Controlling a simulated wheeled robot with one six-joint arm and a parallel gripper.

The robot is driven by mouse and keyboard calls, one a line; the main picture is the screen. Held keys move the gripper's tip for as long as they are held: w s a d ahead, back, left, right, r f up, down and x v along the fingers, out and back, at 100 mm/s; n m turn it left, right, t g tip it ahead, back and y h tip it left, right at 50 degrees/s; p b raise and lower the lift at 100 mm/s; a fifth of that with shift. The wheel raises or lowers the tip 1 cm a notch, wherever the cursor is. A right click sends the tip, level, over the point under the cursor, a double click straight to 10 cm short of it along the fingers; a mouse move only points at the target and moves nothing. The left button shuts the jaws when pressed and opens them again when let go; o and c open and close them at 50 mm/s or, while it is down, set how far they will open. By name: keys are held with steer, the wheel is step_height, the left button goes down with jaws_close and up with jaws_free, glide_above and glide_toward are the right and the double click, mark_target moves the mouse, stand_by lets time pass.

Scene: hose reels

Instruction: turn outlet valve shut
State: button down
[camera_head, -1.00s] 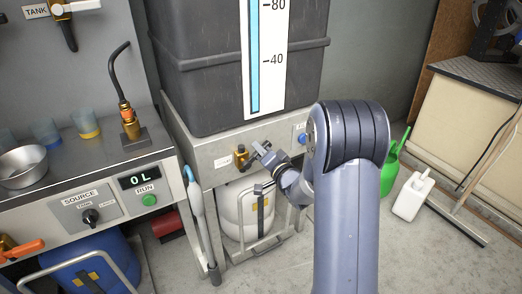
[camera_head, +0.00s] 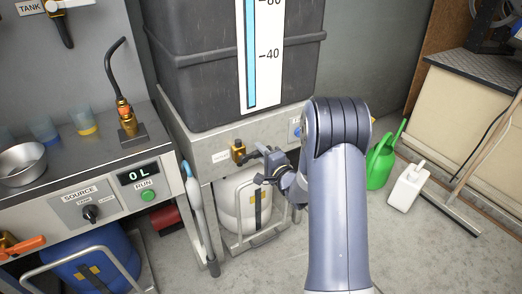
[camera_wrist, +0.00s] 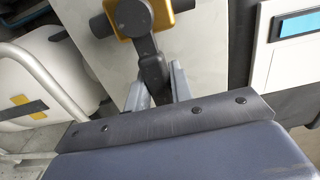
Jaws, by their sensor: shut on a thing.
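The outlet valve is a small brass body (camera_head: 238,152) with a dark lever, on the front of the grey stand under the tank. In the wrist view its brass body (camera_wrist: 180,5) is at the top edge, and the dark lever (camera_wrist: 150,68) points down toward me. My gripper (camera_head: 265,165) is at the lever, right of the brass body. In the wrist view the two grey fingers of my gripper (camera_wrist: 157,92) are on either side of the lever's end, shut on it. My arm hides part of the stand.
The dark tank (camera_head: 200,65) with a level gauge stands above. A white canister (camera_head: 238,204) is below the valve. A bench (camera_head: 70,178) with a 0L display is at left. A green watering can (camera_head: 380,162) and a white jug (camera_head: 408,187) stand on the floor at right.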

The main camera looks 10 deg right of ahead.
steer(key=shift+f, duration=0.15)
stand_by(0.3)
steer(key=c, duration=1.2)
jaws_free()
steer(key=shift+c, duration=0.2)
steer(key=p+v, duration=0.1)
steer(key=v, duration=0.9)
steer(key=shift+s+p, duration=0.3)
steer(key=shift+s, duration=0.1)
steer(key=shift+d, duration=0.1)
steer(key=b+x, duration=0.1)
steer(key=x, duration=1)
steer(key=shift+b, duration=0.35)
steer(key=shift+s, duration=0.1)
